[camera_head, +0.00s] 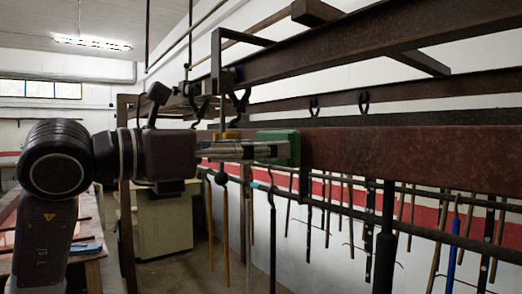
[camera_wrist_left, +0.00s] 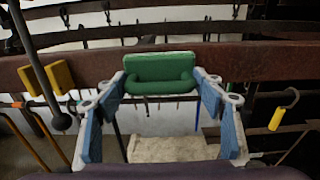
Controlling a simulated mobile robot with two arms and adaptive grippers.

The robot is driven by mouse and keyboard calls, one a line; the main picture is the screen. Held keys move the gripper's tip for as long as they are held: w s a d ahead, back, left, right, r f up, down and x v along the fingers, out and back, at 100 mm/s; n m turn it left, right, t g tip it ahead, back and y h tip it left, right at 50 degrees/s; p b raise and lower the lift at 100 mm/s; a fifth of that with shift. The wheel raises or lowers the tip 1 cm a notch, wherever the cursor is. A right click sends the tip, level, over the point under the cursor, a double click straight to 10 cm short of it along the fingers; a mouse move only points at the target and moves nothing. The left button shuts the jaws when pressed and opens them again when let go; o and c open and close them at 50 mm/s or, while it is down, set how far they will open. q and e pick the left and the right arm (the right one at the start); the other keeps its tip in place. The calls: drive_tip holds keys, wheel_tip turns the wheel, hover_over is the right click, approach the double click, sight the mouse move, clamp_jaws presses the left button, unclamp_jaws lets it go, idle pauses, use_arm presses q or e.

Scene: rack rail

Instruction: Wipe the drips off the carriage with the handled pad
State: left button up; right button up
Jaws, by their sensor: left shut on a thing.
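My left gripper (camera_head: 270,151) reaches in from the left and is shut on the handled pad, a green block (camera_head: 292,143). In the left wrist view the pad (camera_wrist_left: 160,66) sits between the fingertips (camera_wrist_left: 162,80), its rounded handle towards me. The pad is in front of the rusty red-brown beam (camera_head: 400,158); I cannot tell whether it touches. Two yellow blocks (camera_wrist_left: 47,78) and a dark rod with a ball end (camera_wrist_left: 42,70) are to the left of the gripper. I cannot tell which part is the carriage, and I make out no drips. My right gripper is not in view.
Long dark steel rails (camera_head: 340,45) run above and behind the beam. Several hooks and rods hang below, including a blue one (camera_head: 452,240). A hook with a yellow sleeve (camera_wrist_left: 276,118) hangs right of the gripper. A workbench (camera_head: 88,235) stands at the left.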

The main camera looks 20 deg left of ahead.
use_arm(q)
drive_tip(key=shift+b+v, duration=0.55)
drive_tip(key=shift+v, duration=2)
drive_tip(key=shift+s, duration=0.1)
drive_tip(key=v, duration=0.2)
drive_tip(key=shift+s+a+b, duration=0.3)
